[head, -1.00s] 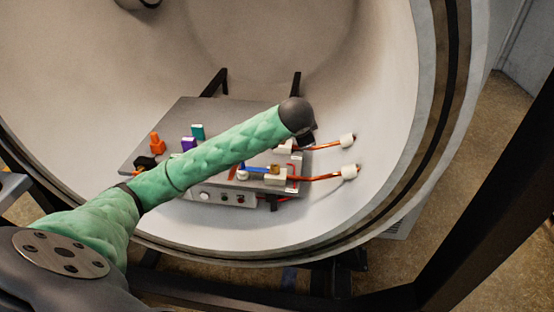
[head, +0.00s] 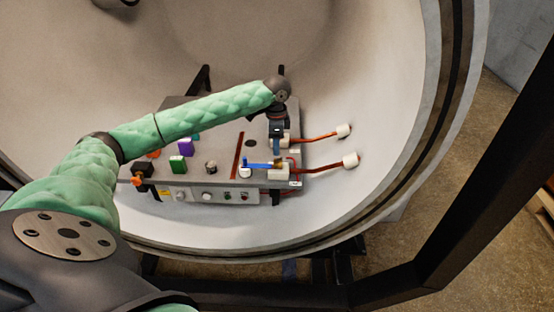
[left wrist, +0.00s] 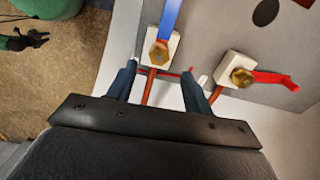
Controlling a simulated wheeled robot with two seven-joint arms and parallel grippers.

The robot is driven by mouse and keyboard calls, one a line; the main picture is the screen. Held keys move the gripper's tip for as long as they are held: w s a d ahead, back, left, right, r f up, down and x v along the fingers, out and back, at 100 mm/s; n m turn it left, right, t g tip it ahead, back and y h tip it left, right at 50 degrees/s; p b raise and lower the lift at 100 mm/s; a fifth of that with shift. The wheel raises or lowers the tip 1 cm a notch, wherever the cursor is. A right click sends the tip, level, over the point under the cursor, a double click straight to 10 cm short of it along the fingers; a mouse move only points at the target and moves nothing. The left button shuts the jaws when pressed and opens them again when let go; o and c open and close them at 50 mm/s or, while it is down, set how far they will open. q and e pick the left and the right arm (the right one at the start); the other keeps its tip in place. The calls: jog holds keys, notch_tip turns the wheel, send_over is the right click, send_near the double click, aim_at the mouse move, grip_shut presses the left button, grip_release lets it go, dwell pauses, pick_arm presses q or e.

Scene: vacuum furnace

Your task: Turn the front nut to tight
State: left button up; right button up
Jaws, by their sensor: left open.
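The front nut (head: 279,163) is brass and sits on a white block at the right front of the grey plate, with a blue handle (head: 258,165) pointing left from it. In the left wrist view the front nut (left wrist: 159,53) shows just beyond the fingertips, roughly between them, and the blue handle (left wrist: 171,18) runs away from me. My left gripper (head: 276,142) points down by the rear block and is open and empty. It also shows in the left wrist view (left wrist: 160,72). My right gripper (left wrist: 37,38) shows small at the left of that view; its jaws are unclear.
A second brass nut (left wrist: 241,77) with a red handle (left wrist: 275,79) is beside the front one. Orange rods run from both blocks to white ends (head: 350,160). Purple (head: 185,147) and green (head: 178,164) pieces stand left on the plate. The chamber wall (head: 390,100) curves around.

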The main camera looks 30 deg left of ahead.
aim_at(276, 160)
pick_arm(q)
jog(key=shift+d, duration=0.1)
jog(key=shift+f, duration=0.1)
jog(key=shift+f+p, duration=1.45)
jog(key=shift+f, duration=2.4)
pick_arm(e)
jog(key=shift+t, duration=0.3)
jog(key=shift+s+d+f, duration=0.4)
jog(key=shift+s+f, duration=0.1)
jog(key=shift+f, duration=0.2)
jog(key=shift+s+d+f, duration=0.35)
jog(key=shift+s+f, duration=0.1)
jog(key=shift+f, duration=0.25)
jog(key=shift+s+d+f, duration=0.4)
jog(key=shift+s+f, duration=0.1)
jog(key=shift+f, duration=0.2)
pick_arm(q)
jog(key=shift+m, duration=0.3)
jog(key=c, duration=1)
pick_arm(e)
jog(key=shift+w+d, duration=0.1)
